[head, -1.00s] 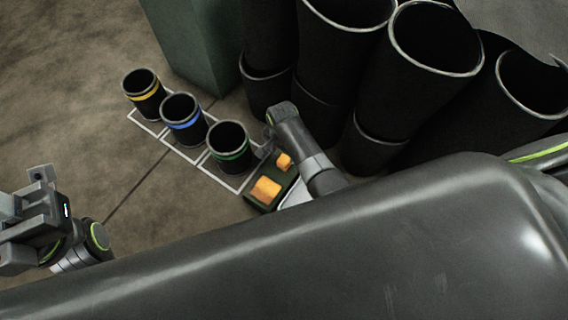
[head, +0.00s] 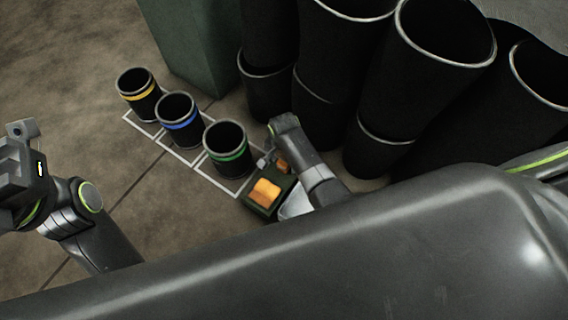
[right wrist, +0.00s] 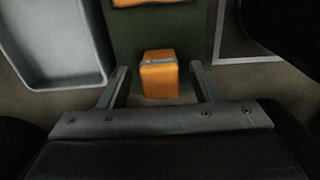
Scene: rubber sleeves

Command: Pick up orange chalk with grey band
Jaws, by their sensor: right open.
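The orange chalk with a grey band (right wrist: 160,76) stands between the two fingers of my right gripper (right wrist: 160,68) in the right wrist view. The fingers are apart, with a gap on each side of the chalk. In the head view this chalk (head: 282,167) is partly hidden by my right gripper (head: 265,160). A larger orange piece (head: 265,191) lies in the same dark green tray (head: 250,203); its edge shows at the top of the right wrist view (right wrist: 150,2). My left gripper (head: 22,150) is at the left edge, far from the tray; its jaws are unclear.
Three black sleeves with yellow (head: 138,95), blue (head: 180,120) and green (head: 228,150) bands stand on white floor outlines. Several large black tubes (head: 400,105) stand close behind my right arm. A grey tray (right wrist: 58,45) lies beside the green one. Floor at left is clear.

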